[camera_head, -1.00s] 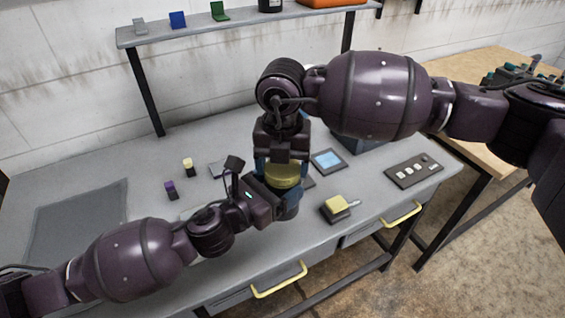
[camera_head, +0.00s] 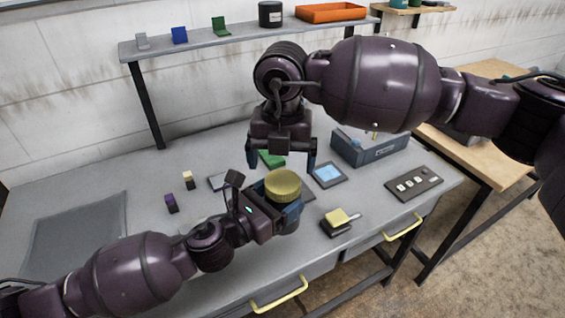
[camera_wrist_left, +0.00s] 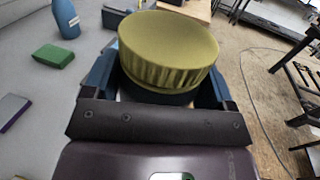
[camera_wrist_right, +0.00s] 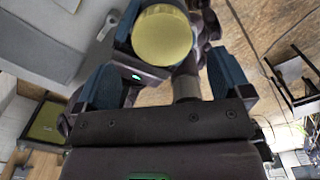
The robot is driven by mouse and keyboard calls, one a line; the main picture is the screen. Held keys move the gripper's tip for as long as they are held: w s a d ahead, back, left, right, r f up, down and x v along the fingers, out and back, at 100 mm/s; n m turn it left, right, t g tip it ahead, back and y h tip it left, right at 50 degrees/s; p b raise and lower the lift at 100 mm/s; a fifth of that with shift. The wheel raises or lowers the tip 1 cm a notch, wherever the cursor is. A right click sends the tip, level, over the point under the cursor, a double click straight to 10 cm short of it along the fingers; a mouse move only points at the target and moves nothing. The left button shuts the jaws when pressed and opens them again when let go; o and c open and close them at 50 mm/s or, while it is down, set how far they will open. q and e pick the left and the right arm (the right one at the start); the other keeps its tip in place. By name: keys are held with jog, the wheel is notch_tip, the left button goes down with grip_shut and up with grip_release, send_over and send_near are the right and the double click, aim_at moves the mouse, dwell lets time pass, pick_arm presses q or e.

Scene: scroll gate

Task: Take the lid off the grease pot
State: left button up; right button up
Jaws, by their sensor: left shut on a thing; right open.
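The grease pot has a dark body (camera_wrist_left: 160,93) and a ribbed yellow-gold lid (camera_head: 283,184). The lid sits on the pot's top. It also shows in the left wrist view (camera_wrist_left: 168,42) and the right wrist view (camera_wrist_right: 162,34). My left gripper (camera_head: 280,209) is shut on the pot body, below the lid, and holds it upright near the front of the bench. Its fingers hide much of the body. My right gripper (camera_head: 282,160) is open and empty, pointing down above the lid and apart from it.
On the grey bench (camera_head: 110,170), a yellow-topped block (camera_head: 338,219) and a button panel (camera_head: 414,183) stand to the right. A blue-grey box (camera_head: 370,148), blue-screened pad (camera_head: 327,174) and green block (camera_head: 272,159) lie behind. A shelf (camera_head: 240,36) runs along the back.

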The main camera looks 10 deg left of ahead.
aim_at(282, 180)
jog(key=shift+a+r, duration=0.15)
jog(key=shift+r, duration=0.35)
jog(key=shift+r+m, duration=0.65)
jog(key=shift+m, duration=0.55)
jog(key=shift+r+m, duration=0.35)
jog(key=shift+m, duration=0.75)
jog(key=shift+d+m, duration=0.25)
jog(key=shift+m, duration=0.75)
jog(key=shift+f, duration=3.95)
